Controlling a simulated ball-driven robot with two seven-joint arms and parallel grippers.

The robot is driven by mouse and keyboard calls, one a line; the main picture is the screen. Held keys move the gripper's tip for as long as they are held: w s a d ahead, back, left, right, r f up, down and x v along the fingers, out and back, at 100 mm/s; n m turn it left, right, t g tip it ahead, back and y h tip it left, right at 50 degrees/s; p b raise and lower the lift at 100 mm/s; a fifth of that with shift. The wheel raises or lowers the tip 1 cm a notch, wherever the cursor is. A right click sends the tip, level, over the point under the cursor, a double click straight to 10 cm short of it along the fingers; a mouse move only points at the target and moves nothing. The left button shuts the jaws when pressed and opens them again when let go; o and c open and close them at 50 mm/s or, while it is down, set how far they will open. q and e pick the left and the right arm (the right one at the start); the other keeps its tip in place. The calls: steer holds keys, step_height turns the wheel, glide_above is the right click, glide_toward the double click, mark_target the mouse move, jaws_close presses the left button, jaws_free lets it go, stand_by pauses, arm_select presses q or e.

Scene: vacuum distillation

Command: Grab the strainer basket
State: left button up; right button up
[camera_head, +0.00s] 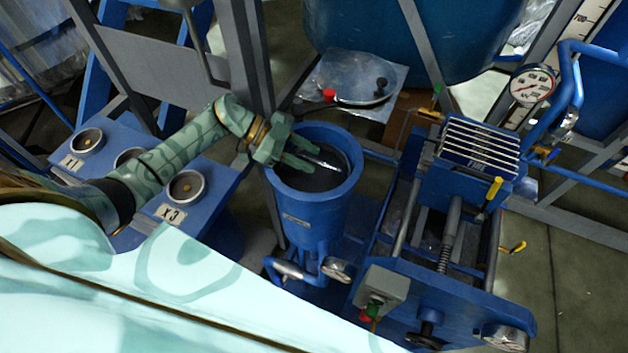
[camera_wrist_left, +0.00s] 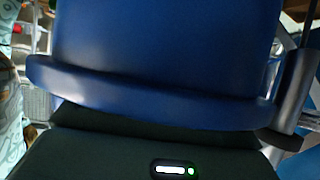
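My left gripper (camera_head: 316,161) reaches in from the left over the rim of a blue cylindrical vessel (camera_head: 318,212). Its two green fingers look apart, at the mouth of the vessel. A shiny pale bar (camera_head: 328,163) shows in the dark opening by the fingertips; I cannot tell whether the fingers touch it or whether it is part of the strainer basket. The basket itself is not clearly seen inside. In the left wrist view the blue vessel (camera_wrist_left: 165,50) and its rim fill the upper part, and the fingertips are hidden. My right gripper is not in view.
A blue stand with round metal cups (camera_head: 187,187) is at the left. A blue press-like frame (camera_head: 475,150) stands right of the vessel. A clear sheet with a red-ended hose (camera_head: 355,92) lies behind. A gauge (camera_head: 532,86) is at upper right. Open floor (camera_head: 575,270) shows at the right.

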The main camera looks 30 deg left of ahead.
arm_select(q)
jaws_close()
stand_by(1.4)
